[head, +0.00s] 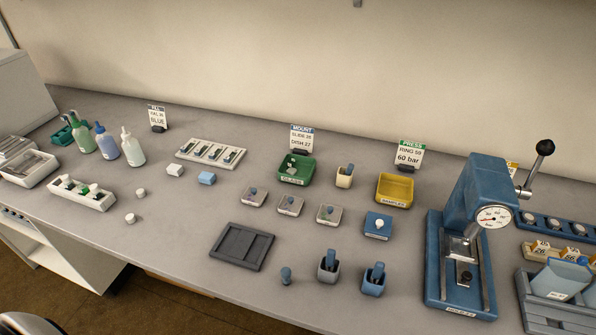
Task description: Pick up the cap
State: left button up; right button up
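No thing is plainly marked as the cap, and I cannot tell which one it is. Two small white cap-like pieces lie loose on the bench: one piece (141,192) and a nearer one (130,218). They lie apart, right of a white rack (82,193) that holds small dark, white and green pieces. Three dropper bottles stand behind: a green one (83,138), a blue one (107,146) and a white one (133,151), each with a top on. Neither of my grippers is in view.
A blue press (473,220) with a gauge and lever stands at right. A green bin (296,170), a yellow bin (394,190) and a dark tray (241,246) occupy the middle. Small grey and blue holders stand near the front edge. The bench between the loose white pieces and dark tray is clear.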

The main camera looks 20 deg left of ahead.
aim_at(140, 192)
jog(key=u, duration=2.1)
